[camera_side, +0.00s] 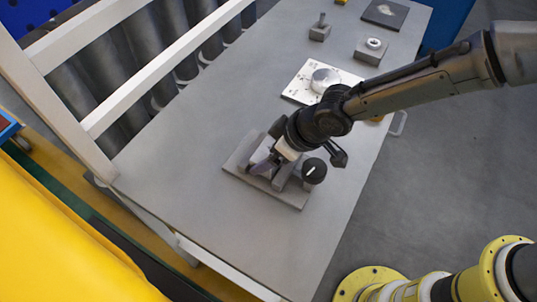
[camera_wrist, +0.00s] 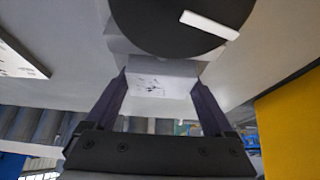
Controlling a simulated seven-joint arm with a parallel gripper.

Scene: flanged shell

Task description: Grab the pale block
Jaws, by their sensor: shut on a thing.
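The pale block (camera_wrist: 160,80), whitish with dark smudges on its face, sits between the two dark purple fingers in the wrist view. My gripper (camera_side: 265,168) is shut on it, low over a grey fixture plate (camera_side: 292,198) in the side view. The fingers and arm hide most of the block there. A black round knob with a white line (camera_side: 314,170) stands on the fixture to the right of the gripper. The knob (camera_wrist: 185,22) also fills the top of the wrist view, close to the block. I cannot tell whether the block touches the fixture.
A white plate with a round metal part (camera_side: 325,77) lies behind the gripper, under the arm. Grey blocks (camera_side: 320,31) (camera_side: 371,50) and a dark plate (camera_side: 385,13) are farther back. A white rail (camera_side: 165,65) borders the left. The table's front left is clear.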

